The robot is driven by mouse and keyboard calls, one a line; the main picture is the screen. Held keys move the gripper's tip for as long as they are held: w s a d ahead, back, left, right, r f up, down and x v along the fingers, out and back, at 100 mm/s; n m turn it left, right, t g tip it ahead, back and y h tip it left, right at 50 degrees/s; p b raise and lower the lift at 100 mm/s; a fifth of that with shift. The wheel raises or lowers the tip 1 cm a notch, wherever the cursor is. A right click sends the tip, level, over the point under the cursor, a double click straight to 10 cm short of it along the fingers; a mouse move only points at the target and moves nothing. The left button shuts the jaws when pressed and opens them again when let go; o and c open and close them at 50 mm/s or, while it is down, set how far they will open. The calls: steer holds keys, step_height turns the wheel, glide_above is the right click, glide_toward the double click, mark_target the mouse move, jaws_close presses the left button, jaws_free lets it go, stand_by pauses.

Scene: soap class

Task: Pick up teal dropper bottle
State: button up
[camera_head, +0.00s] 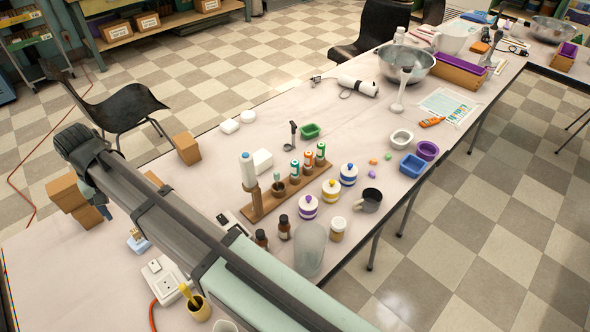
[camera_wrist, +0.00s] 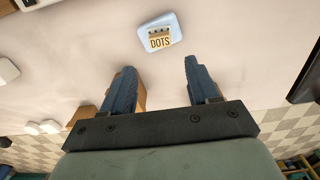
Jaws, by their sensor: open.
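Several small bottles stand in a wooden rack (camera_head: 265,203) on the table in the head view. One has a teal label (camera_head: 295,169) and looks like the teal dropper bottle; its details are too small to be sure. My gripper (camera_wrist: 159,68) is open and empty in the wrist view, over the table's left part, well away from the rack. A small box marked DOTS (camera_wrist: 160,35) lies beyond its fingertips. The teal bottle is not in the wrist view.
Brown bottles (camera_head: 284,228), a clear cylinder (camera_head: 309,250) and striped jars (camera_head: 308,206) stand in front. Cardboard blocks (camera_head: 187,148) sit along the back edge. The table between DOTS box and rack is partly hidden by my arm.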

steer(key=shift+w, duration=0.1)
steer(key=w+d+m, duration=0.2)
steer(key=w+d, duration=0.6)
steer(key=w, duration=0.3)
step_height(320, 180, up, 2)
glide_above(295, 169)
steer(key=shift+n, duration=0.3)
steer(key=f, duration=0.8)
steer(key=shift+w+a, duration=0.2)
steer(key=shift+w, duration=0.15)
steer(key=shift+w+d+f, duration=0.1)
steer(key=shift+w+f, duration=0.1)
steer(key=shift+f, duration=1.1)
steer(key=shift+w+d+f, duration=0.1)
steer(key=shift+w+f, duration=0.1)
steer(key=shift+f, duration=1.1)
